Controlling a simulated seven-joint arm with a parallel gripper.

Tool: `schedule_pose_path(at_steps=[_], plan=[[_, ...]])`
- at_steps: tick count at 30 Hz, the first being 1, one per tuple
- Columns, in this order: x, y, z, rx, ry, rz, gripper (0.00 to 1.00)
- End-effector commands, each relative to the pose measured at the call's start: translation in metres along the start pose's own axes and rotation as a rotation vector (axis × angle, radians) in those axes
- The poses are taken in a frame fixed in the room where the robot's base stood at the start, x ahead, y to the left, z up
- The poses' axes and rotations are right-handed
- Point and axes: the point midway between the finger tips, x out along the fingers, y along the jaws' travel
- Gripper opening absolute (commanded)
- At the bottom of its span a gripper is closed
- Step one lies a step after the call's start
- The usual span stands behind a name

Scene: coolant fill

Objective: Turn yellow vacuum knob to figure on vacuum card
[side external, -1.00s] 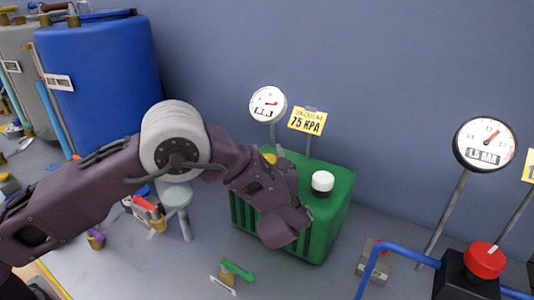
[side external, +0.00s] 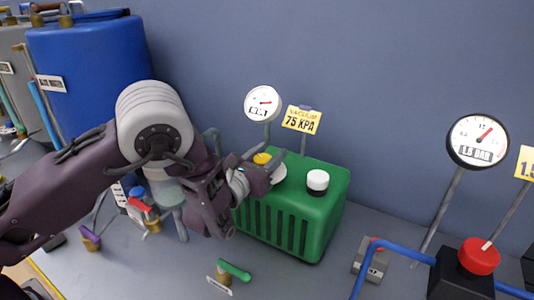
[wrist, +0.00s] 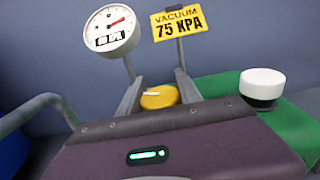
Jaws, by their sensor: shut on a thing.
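The yellow vacuum knob (wrist: 159,98) sits on top of the green pump box (side external: 322,225). It also shows in the side view (side external: 262,158), partly hidden behind my gripper. My gripper (wrist: 160,88) is shut on the knob, with one finger on each side of it. The yellow vacuum card (wrist: 180,22) reads 75 KPA and stands on a post behind the box. A round white gauge (wrist: 111,31) with a red needle pointing to the upper right stands left of the card. Its small digital readout is too blurred to read.
A white-capped black knob (wrist: 262,88) stands on the box, right of the yellow one. A green-handled valve (side external: 235,270) lies in front. A 1.5 BAR gauge (side external: 478,140), a red knob (side external: 480,256) and blue pipe (side external: 400,251) are at right. A blue tank (side external: 95,85) is at left.

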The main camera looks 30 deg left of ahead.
Motion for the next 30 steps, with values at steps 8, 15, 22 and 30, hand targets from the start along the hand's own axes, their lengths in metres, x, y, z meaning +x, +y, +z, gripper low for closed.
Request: schedule_pose_path(at_steps=[8, 15, 22, 30], plan=[[0.0003, -0.0017, 0.0013, -0.001, -0.005, -0.063, 0.01], [0.0004, -0.0023, 0.0016, -0.001, -0.005, -0.071, 0.01], [0.0006, -0.0023, 0.0018, 0.0, -0.006, -0.07, 0.49], [0.0003, -0.002, 0.001, 0.0, -0.004, -0.07, 0.63]])
